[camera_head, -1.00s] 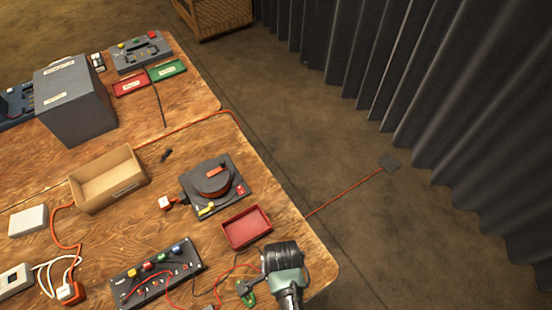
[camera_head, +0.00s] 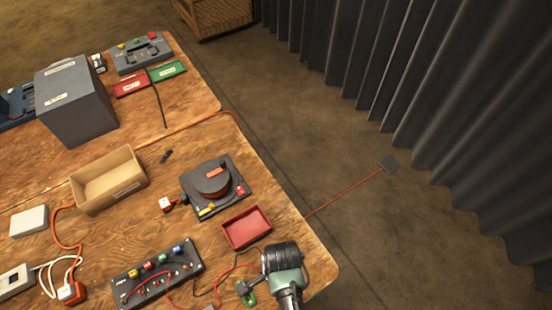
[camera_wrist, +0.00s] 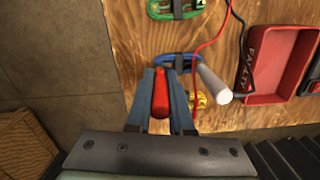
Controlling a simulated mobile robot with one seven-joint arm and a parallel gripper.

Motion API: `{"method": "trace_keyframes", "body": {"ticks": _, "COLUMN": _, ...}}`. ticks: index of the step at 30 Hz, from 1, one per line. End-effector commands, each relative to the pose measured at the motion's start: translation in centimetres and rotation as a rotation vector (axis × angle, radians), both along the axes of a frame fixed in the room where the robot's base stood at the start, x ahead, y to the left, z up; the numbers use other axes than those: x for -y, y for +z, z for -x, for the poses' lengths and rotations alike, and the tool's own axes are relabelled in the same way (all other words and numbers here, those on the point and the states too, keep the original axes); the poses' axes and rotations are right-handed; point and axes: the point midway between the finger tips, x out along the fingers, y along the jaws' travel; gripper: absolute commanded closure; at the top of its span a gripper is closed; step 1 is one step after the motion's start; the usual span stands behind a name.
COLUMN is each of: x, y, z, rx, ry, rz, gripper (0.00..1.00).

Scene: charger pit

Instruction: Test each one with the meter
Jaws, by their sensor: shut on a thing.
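My gripper (camera_wrist: 160,98) is shut on a red handle (camera_wrist: 160,88) between its two dark fingers, in the wrist view. A blue loop-shaped piece (camera_wrist: 178,60) lies on the wood just beyond the fingertips. A green one (camera_wrist: 176,8) lies farther off and shows in the head view (camera_head: 248,290). A yellow piece (camera_wrist: 199,99) is partly hidden beside the right finger. A whitish cylinder (camera_wrist: 213,82) lies close to the right of the fingers. In the head view my wrist (camera_head: 283,262) is over the bench's front right corner and hides the fingertips. I cannot tell which device is the meter.
A red tray (camera_head: 228,231), marked FAULTY in the wrist view (camera_wrist: 262,99), is beside my wrist. A black board with coloured knobs (camera_head: 130,283), a black round-topped device (camera_head: 228,205) and a cardboard box (camera_head: 95,207) stand on the bench. Red and black cables cross near the gripper.

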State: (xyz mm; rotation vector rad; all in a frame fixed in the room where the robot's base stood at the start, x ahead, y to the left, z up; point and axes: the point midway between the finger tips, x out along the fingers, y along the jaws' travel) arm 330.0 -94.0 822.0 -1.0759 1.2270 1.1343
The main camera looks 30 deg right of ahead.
Motion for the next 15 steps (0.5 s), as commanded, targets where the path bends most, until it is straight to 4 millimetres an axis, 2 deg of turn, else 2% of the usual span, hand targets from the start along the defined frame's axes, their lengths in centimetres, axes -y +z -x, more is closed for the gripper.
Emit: {"method": "trace_keyframes", "body": {"ticks": 15, "x": 0.0, "y": -1.07, "z": -0.01, "rx": 0.0, "ry": 0.0, "rz": 0.0, "gripper": 1.0}}
